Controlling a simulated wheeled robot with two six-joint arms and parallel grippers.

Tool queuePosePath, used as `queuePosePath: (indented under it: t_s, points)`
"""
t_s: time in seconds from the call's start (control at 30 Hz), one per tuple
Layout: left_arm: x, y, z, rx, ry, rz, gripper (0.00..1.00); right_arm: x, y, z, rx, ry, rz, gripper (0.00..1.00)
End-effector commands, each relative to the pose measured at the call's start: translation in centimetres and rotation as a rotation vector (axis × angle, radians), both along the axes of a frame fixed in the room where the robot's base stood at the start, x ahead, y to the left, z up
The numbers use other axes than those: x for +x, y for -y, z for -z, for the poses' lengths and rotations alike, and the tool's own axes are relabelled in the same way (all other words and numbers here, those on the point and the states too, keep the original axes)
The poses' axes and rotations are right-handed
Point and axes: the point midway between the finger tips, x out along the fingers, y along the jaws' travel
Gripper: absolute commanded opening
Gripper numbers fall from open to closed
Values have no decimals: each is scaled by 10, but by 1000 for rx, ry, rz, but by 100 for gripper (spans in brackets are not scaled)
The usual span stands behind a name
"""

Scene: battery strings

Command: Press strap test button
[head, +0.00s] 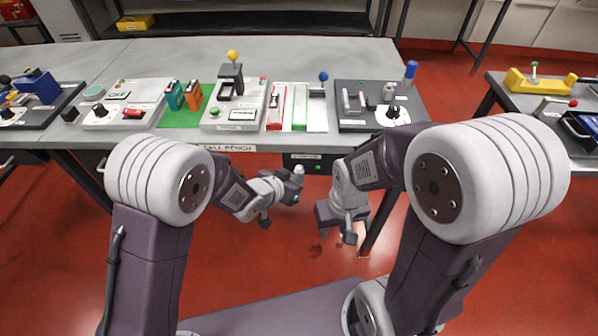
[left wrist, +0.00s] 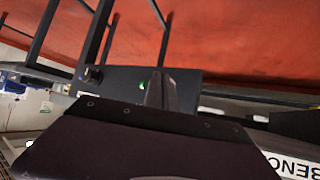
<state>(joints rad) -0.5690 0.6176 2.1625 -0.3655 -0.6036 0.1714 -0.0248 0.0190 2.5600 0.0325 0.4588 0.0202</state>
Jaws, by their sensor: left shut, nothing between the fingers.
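A dark box (head: 304,158) with a small pale label hangs under the front edge of the bench. A small green button (head: 318,167) shows on its face; I cannot read whether it is the strap test button. My left gripper (head: 299,171) is shut and empty, just in front of and below the box. My right gripper (head: 340,224) hangs lower, below the bench edge, pointing down. Its finger gap is unclear.
The bench (head: 300,52) carries several devices: a grey unit with a yellow-knobbed lever (head: 232,88), red and green strips, and a dark panel (head: 372,100). A table leg (head: 375,225) stands right of my right gripper. Red floor is open below.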

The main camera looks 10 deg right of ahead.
Motion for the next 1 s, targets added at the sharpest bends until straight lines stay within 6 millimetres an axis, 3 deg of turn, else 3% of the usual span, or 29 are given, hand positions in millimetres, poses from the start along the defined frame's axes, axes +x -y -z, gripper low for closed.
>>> queuePosePath:
  t_s: [1.0]
  points:
    - [9,3,-1,-2,1,-1,0,0,0,-3,0,0,0,36]
